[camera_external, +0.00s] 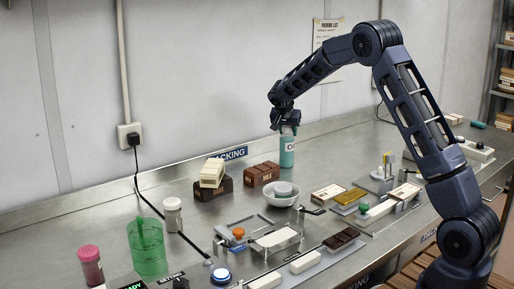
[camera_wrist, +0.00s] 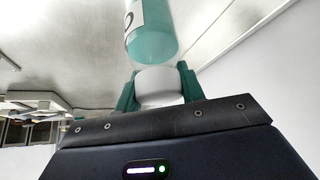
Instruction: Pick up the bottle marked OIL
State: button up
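The bottle marked OIL (camera_external: 287,153) is teal with a white cap and stands upright toward the back of the steel bench; only the start of its label shows. In the wrist view the bottle (camera_wrist: 150,38) shows its teal body, part of the label and the white cap. My gripper (camera_external: 288,128) is above it, at its top. In the wrist view the two green fingers of my gripper (camera_wrist: 159,86) lie on either side of the cap, against it with no clear gap. I cannot tell whether the bottle's base touches the bench.
A brown block (camera_external: 262,174) and a white bowl (camera_external: 282,196) stand close by at the bottle's left and front. Moulds with bars (camera_external: 328,193) lie to the front right. A green beaker (camera_external: 147,248) and a spice jar (camera_external: 90,265) stand front left. The wall is behind.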

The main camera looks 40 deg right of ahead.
jog(key=shift+f, duration=0.1)
grip_shut()
